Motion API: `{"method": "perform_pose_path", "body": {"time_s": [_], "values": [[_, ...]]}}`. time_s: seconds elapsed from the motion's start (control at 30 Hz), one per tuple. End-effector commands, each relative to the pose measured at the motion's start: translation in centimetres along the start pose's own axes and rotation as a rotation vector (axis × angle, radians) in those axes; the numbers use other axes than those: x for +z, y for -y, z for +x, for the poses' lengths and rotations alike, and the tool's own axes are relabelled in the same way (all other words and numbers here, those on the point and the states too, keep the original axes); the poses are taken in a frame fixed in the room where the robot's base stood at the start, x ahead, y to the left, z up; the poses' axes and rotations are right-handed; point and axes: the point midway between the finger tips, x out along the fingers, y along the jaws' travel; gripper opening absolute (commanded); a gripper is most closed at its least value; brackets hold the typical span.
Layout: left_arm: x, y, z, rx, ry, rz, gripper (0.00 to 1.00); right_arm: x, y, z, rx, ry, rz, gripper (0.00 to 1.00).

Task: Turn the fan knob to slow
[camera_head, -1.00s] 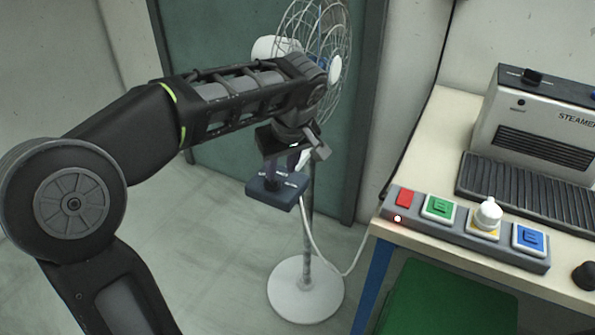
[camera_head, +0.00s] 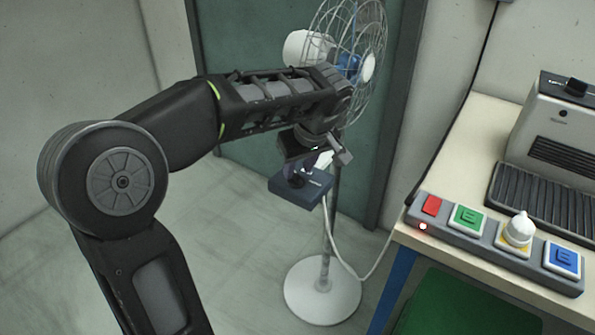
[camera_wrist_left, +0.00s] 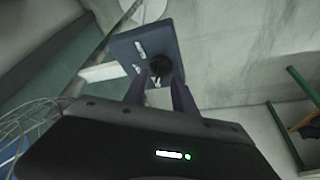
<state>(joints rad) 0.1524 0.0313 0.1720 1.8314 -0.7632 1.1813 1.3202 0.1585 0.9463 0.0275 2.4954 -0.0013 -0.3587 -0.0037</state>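The fan (camera_head: 345,60) stands at the back, with a wire cage and a pole on a round white base (camera_head: 322,290). Its dark blue control box (camera_head: 314,194) is on the pole, below my left gripper (camera_head: 303,172). In the left wrist view the box (camera_wrist_left: 133,46) has white labels along one side and a dark round knob (camera_wrist_left: 160,67). The fingers of my left gripper (camera_wrist_left: 161,80) are on either side of the knob, at or very near it. I cannot tell whether they touch it. The labels are too small to read. My right gripper is not in view.
A table at the right holds a button panel (camera_head: 483,238) with a red light, coloured buttons and a white knob, and a steamer (camera_head: 560,135) behind it. A green surface (camera_head: 450,305) is below the table. A white cable runs from the fan. The floor at left is clear.

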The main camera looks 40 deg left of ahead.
Motion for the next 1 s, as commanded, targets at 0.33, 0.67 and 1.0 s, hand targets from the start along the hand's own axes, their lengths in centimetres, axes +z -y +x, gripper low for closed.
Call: {"method": "perform_pose_path", "body": {"time_s": [0.33,0.67,1.0], "values": [[0.0,0.0,2.0,0.000,-0.001,0.000,0.33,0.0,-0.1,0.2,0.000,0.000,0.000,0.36],[0.0,0.0,1.9,0.000,0.000,0.001,0.16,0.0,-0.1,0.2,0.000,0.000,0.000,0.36],[0.0,0.0,1.9,0.000,0.000,0.001,0.00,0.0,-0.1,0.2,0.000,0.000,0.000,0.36]]}}
